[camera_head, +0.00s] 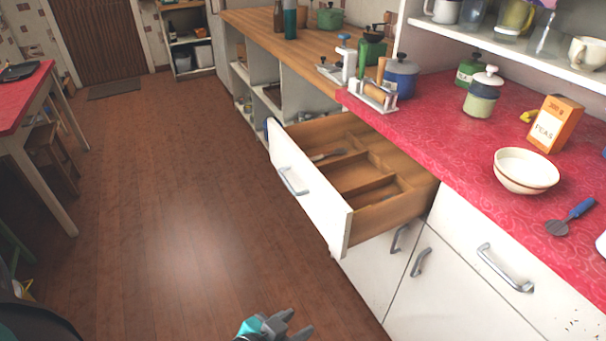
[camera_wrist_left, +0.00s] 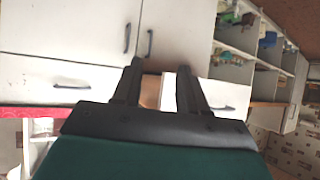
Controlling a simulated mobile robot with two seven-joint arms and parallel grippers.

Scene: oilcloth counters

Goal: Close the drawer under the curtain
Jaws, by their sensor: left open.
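A drawer (camera_head: 312,195) with a white front and wooden inside is pulled well out from under the red-topped counter. Its grey handle (camera_head: 292,181) faces left, and the wooden compartments inside show, with a utensil in a rear one. My left gripper (camera_head: 290,326) is at the bottom edge of the head view, in front of the cabinet and apart from the drawer. In the left wrist view my left gripper (camera_wrist_left: 160,80) is open, its fingers apart with nothing held. No curtain is visible. My right gripper is out of view.
White cupboard doors (camera_head: 441,288) are below and right of the drawer. A bowl (camera_head: 525,171), an orange box (camera_head: 555,123) and jars stand on the red counter (camera_head: 446,148). The wooden floor (camera_head: 190,210) left of the drawer is clear. A red-topped table (camera_head: 22,98) stands far left.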

